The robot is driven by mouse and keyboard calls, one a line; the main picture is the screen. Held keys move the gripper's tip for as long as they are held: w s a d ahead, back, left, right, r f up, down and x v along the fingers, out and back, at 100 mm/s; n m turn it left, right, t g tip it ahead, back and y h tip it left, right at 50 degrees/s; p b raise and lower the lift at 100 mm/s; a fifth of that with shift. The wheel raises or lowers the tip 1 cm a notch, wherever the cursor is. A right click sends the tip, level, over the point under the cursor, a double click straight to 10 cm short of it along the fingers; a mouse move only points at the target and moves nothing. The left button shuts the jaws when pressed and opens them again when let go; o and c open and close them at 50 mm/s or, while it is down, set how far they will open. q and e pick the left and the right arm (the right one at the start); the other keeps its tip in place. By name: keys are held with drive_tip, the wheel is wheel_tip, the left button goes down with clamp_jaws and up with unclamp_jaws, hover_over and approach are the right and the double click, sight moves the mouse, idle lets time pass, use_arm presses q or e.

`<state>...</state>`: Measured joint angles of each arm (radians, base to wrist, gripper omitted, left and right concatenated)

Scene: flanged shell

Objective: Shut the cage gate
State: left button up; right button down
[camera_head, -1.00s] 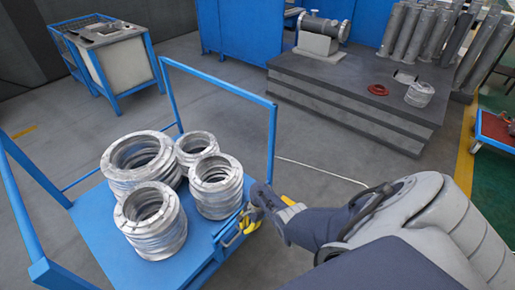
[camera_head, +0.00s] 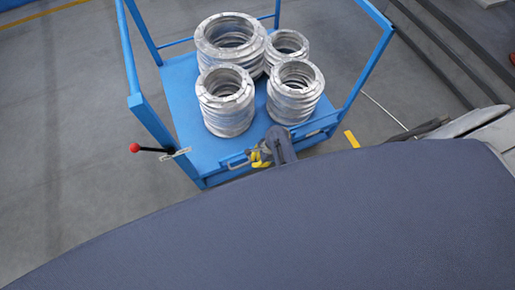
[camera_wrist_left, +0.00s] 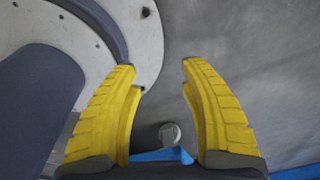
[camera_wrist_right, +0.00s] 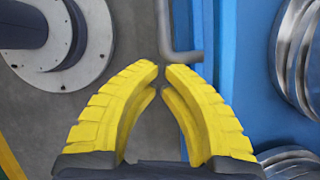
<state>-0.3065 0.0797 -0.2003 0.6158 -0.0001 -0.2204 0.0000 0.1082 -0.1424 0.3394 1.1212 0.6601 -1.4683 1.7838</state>
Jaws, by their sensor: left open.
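The blue cage trolley (camera_head: 183,88) has tall side frames. A blue panel (camera_head: 212,180) with a grey handle (camera_head: 238,165) runs along its near edge, level with the deck; I cannot tell whether it is the gate. My right gripper (camera_head: 260,158) is beside the handle's right end. In the right wrist view its yellow fingertips (camera_wrist_right: 162,67) nearly meet just short of the handle's bend (camera_wrist_right: 168,48); no grip on the handle is clear. My left gripper (camera_wrist_left: 160,62) is open and empty above grey floor, with a small round grey end (camera_wrist_left: 169,133) between its fingers. It does not show in the head view.
Several stacks of metal rings (camera_head: 226,112) stand on the trolley deck. A red-knobbed lever (camera_head: 134,148) sticks out at its near left corner. My own dark arm covers the lower part of the head view. Dark steps (camera_head: 450,50) lie at upper right. The floor at left is clear.

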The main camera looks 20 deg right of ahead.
drive_tip(key=shift+a, duration=0.55)
